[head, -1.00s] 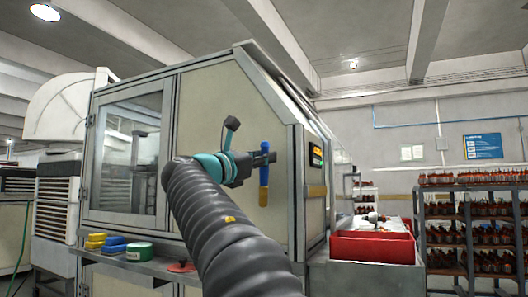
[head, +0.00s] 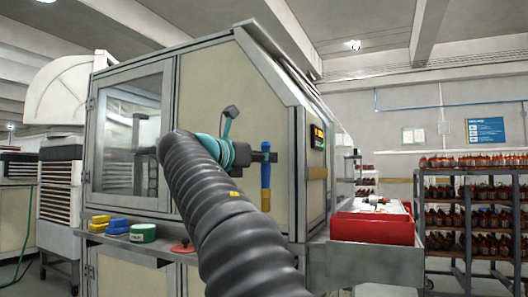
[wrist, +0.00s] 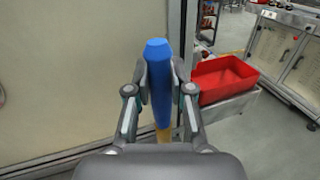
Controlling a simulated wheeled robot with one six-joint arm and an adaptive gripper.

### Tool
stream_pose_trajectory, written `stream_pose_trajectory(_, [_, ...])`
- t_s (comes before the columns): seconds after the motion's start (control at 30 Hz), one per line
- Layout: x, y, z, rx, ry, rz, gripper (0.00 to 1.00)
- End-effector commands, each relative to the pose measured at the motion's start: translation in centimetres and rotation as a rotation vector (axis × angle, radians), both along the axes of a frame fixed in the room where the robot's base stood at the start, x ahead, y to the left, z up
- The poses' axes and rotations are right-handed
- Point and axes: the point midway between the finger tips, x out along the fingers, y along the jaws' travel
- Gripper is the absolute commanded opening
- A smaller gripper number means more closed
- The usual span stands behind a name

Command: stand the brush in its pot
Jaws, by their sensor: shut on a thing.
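The brush, with a blue handle and a tan lower end, is held upright in the head view (head: 265,172). In the wrist view the brush (wrist: 158,75) stands between the two fingers, blue end up and slightly tilted, with its tan end partly hidden below. My gripper (head: 262,157) is shut on the blue handle, in front of the cream machine panel; it also shows in the wrist view (wrist: 158,95). I cannot make out a pot in either view.
A cream machine cabinet (head: 215,110) fills the middle. Its front ledge holds blue and yellow blocks (head: 116,226), a green roll (head: 143,233) and a red disc (head: 182,247). A red bin (head: 372,227) sits on a grey stand at right. A rack of copper-coloured parts (head: 470,215) stands beyond.

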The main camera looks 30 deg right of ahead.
Motion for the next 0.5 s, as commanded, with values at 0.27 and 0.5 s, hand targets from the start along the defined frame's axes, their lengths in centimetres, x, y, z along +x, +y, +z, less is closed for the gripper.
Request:
stream_pose_trajectory(0.27, [0.0,0.0,-2.2,-0.001,0.0,0.0,0.0])
stream_pose_trajectory(0.5, [0.0,0.0,-3.4,-0.001,-0.001,0.0,0.0])
